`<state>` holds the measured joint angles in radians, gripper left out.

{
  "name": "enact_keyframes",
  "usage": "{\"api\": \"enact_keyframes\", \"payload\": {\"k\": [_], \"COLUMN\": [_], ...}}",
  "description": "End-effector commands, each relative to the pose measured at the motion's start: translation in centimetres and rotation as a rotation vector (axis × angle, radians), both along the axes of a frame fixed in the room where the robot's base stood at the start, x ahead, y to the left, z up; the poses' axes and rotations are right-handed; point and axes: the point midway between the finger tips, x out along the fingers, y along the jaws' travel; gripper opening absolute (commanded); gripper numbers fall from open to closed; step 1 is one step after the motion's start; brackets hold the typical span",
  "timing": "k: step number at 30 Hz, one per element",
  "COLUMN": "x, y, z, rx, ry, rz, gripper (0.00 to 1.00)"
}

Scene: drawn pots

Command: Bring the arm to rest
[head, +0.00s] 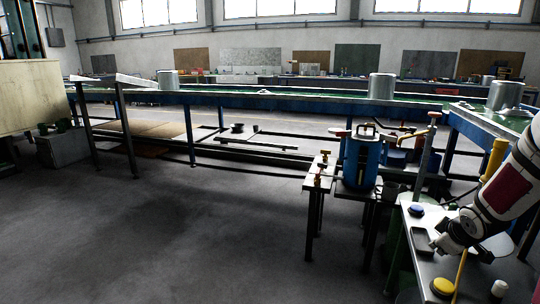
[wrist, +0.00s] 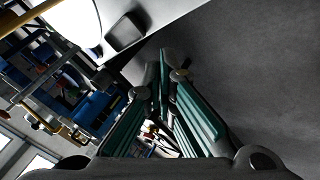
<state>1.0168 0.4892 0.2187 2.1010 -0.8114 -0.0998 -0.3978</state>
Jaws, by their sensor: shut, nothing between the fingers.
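In the wrist view my gripper (wrist: 165,62) shows two teal-sided fingers that come together at their tips. It is shut with nothing held. It hangs clear of things, with grey floor beyond it on the right and a pale work surface at the top. In the head view my white and dark-red arm comes in from the right edge, over the grey workbench (head: 420,268). The fingers cannot be made out there.
The workbench carries a dark tray (head: 422,241), a blue-topped round piece (head: 416,210), a yellow round piece (head: 443,287) and a small white cylinder (head: 499,289). A blue machine (head: 362,160) stands behind. Metal pots (head: 382,86) stand on the long tables. Open floor lies left.

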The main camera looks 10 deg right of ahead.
Motion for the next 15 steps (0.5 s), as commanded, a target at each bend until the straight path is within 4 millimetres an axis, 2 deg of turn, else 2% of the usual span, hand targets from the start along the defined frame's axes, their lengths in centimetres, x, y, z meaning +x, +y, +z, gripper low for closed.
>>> {"api": "enact_keyframes", "payload": {"k": [1,8,15], "x": [0.2,-2.2,-7.4], "y": [1.7,9.4,18.7], "z": [2.1,9.0,14.2], "rx": [-0.013,-0.005,0.063], "ry": [0.021,0.111,0.163], "rz": [-0.015,-0.147,-0.275], "gripper": [0.0,0.0,0.0]}}
